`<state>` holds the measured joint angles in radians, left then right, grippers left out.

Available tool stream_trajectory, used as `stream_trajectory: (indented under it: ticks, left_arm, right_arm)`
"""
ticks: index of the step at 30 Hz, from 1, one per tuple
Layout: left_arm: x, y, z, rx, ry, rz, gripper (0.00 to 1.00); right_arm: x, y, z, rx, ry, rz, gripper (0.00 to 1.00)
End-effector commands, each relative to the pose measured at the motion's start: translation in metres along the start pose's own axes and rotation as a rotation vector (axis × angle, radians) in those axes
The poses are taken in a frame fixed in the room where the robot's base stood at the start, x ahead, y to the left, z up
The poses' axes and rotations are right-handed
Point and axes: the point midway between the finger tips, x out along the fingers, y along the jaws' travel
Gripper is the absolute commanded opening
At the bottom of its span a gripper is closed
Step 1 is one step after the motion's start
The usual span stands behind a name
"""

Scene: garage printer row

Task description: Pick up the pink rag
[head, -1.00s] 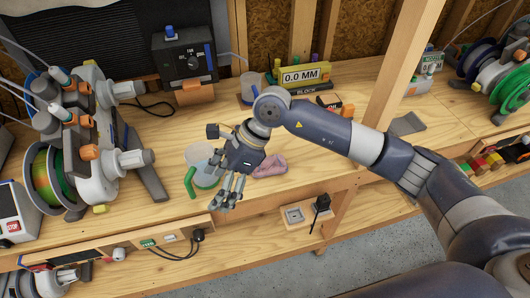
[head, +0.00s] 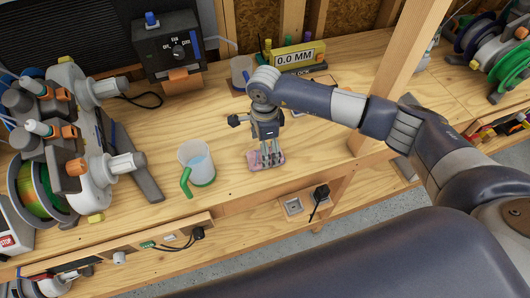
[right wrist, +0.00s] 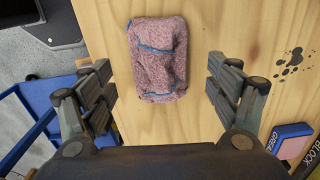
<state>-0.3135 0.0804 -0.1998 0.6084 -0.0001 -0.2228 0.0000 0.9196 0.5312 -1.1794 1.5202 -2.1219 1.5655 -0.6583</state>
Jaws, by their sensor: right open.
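The pink rag (head: 254,161) lies folded on the wooden bench top, near its front edge. In the right wrist view the rag (right wrist: 158,58) is a fuzzy pink bundle with blue edging. My right gripper (head: 268,160) points down over the rag in the head view and hides part of it. In the right wrist view the right gripper (right wrist: 162,90) is open, with its fingers apart on either side of the rag and not touching it. My left gripper is not in view.
A clear measuring jug (head: 197,161) with a green handle stands left of the rag. The yellow 0.0 MM block (head: 300,57) and a grey cup (head: 242,72) are behind my right arm. A wooden post (head: 404,75) rises at right. Bare bench lies around the rag.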

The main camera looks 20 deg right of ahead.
Motion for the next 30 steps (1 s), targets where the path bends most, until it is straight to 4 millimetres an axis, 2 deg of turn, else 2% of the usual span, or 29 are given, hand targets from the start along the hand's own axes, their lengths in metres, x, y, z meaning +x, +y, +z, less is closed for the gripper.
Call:
stream_trajectory:
  ticks: [1,6,14,20,21,30]
  left_arm:
    - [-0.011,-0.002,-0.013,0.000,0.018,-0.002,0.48]
    - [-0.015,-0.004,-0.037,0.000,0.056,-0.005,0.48]
    - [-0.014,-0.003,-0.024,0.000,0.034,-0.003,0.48]
    - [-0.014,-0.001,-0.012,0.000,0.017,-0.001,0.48]
    - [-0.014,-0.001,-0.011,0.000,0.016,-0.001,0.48]
    - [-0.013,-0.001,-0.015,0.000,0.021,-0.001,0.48]
  right_arm:
    - [0.003,0.001,-0.001,0.001,0.001,0.006,0.82]
    - [0.026,0.000,-0.001,-0.001,-0.001,0.002,0.82]
    - [0.030,-0.001,-0.001,-0.001,-0.002,-0.001,0.82]
    - [0.030,-0.001,-0.001,-0.001,-0.002,0.000,0.39]
    - [0.030,-0.001,-0.001,-0.001,-0.001,0.000,0.36]
    - [0.029,-0.001,-0.001,-0.001,-0.002,-0.001,0.36]
